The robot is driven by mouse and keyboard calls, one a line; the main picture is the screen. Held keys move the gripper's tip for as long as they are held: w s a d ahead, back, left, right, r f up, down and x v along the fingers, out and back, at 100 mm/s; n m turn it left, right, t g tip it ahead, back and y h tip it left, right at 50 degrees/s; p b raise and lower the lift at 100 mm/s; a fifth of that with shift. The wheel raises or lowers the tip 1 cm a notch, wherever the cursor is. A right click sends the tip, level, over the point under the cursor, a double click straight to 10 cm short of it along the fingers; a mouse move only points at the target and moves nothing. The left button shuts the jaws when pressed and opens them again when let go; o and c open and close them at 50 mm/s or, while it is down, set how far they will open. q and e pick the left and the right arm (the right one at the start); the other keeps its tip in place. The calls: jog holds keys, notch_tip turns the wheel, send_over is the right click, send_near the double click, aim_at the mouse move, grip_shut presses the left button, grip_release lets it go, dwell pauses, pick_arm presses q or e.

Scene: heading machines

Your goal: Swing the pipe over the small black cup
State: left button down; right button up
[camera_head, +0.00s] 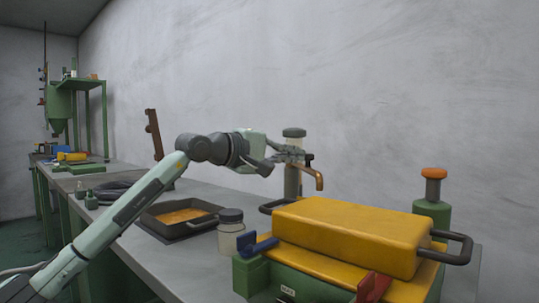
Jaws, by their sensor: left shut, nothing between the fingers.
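The pipe (316,176) is a copper-brown spout that bends downward at its right end. It comes off a grey upright cylinder (293,180) with a dark cap behind the worktop's yellow block. My left gripper (291,155) is shut and empty, with its fingertips in front of the cylinder beside the pipe's left end. I cannot tell whether they touch. The fingers hide part of the cylinder and the pipe's root. I cannot make out a small black cup under the spout; the yellow block may hide it. My right gripper is not in view.
A yellow block (345,235) with black handles stands on a green machine in front of the pipe. A dark-lidded jar (231,232) and a black tray (165,225) of orange liquid stand left. A green bottle (432,207) with an orange top stands right.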

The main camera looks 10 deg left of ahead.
pick_arm(q)
jog(key=w+d, duration=0.5)
jog(key=d, duration=0.4)
jog(key=shift+d, duration=0.3)
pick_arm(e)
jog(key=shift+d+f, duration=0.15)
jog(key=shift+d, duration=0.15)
pick_arm(q)
jog(key=shift+s, duration=0.1)
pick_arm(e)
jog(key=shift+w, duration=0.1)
